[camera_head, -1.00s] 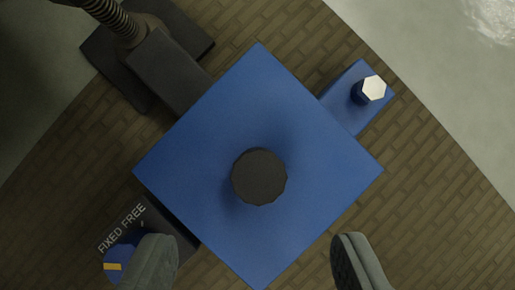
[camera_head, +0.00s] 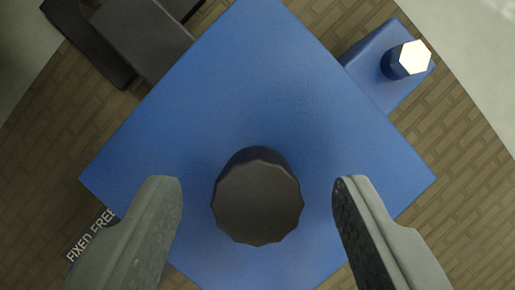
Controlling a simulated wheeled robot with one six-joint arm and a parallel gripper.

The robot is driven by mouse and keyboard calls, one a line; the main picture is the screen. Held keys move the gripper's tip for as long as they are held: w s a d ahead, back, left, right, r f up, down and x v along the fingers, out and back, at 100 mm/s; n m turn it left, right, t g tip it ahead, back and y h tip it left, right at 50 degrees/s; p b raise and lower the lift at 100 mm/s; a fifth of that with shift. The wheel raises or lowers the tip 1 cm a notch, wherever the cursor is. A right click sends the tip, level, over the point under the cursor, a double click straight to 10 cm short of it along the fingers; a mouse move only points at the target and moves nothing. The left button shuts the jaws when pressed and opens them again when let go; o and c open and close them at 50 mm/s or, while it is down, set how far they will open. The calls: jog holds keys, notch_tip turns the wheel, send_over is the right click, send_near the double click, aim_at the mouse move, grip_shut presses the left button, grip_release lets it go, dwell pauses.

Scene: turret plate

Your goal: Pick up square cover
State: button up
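The square cover (camera_head: 255,95) is a flat blue plate, turned like a diamond in the head camera view. A dark, many-sided knob (camera_head: 257,203) stands up from its middle. My gripper (camera_head: 257,188) is open above the cover. One finger is to the left of the knob and one to the right, with a clear gap on each side. The fingers do not appear to touch the knob. The lower corner of the cover runs out of the picture.
A blue block with a white hexagonal-topped post (camera_head: 408,59) sits beside the cover's upper right edge. A dark block (camera_head: 140,40) lies at upper left. A black plate marked FIXED FREE (camera_head: 90,235) is partly hidden at lower left. Brick-patterned floor surrounds them.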

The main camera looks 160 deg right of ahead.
grip_shut()
jog(key=shift+r, duration=0.1)
